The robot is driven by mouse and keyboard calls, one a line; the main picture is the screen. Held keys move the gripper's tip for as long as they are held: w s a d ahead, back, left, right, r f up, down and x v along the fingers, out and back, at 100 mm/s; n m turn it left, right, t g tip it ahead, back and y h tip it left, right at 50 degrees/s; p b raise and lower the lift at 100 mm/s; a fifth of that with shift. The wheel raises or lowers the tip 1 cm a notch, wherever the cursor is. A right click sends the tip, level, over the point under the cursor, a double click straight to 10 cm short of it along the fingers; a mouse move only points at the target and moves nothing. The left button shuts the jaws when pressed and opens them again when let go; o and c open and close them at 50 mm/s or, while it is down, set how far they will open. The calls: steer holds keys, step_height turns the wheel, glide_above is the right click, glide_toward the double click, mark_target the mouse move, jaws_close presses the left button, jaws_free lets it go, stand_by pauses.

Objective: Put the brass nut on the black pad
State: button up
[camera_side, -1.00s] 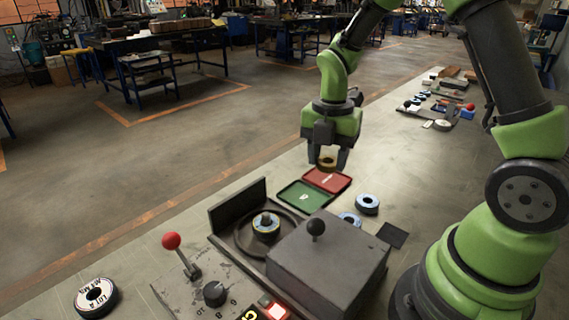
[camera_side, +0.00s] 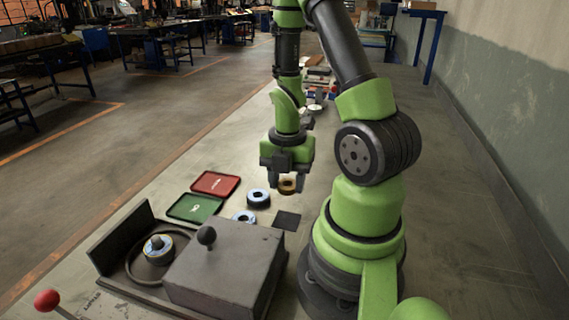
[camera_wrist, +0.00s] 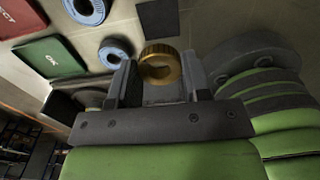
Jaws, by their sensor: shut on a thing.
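The brass nut (camera_side: 287,187) is a gold ring with a ridged rim; it also shows in the wrist view (camera_wrist: 173,49). My gripper (camera_side: 286,181) is shut on it, with a finger on each side in the wrist view (camera_wrist: 160,78). The nut appears held above the bench. The black pad (camera_side: 287,221) is a flat dark square on the bench, empty, just in front of the nut in the side view. It also shows at the top of the wrist view (camera_wrist: 158,19).
Two blue-and-white discs (camera_side: 258,197) (camera_side: 244,216) lie left of the pad. A green tray (camera_side: 195,207) and a red tray (camera_side: 215,183) lie farther left. A grey box with a black knob (camera_side: 225,262) stands in front of the pad. Bare bench surrounds the pad's right side.

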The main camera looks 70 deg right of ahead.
mark_target(287, 221)
steer(key=shift+f, duration=3.55)
steer(key=shift+f, duration=0.25)
steer(key=shift+f, duration=0.35)
steer(key=shift+f, duration=0.1)
steer(key=o, duration=1.1)
steer(key=shift+c, duration=0.2)
steer(key=shift+r, duration=3.55)
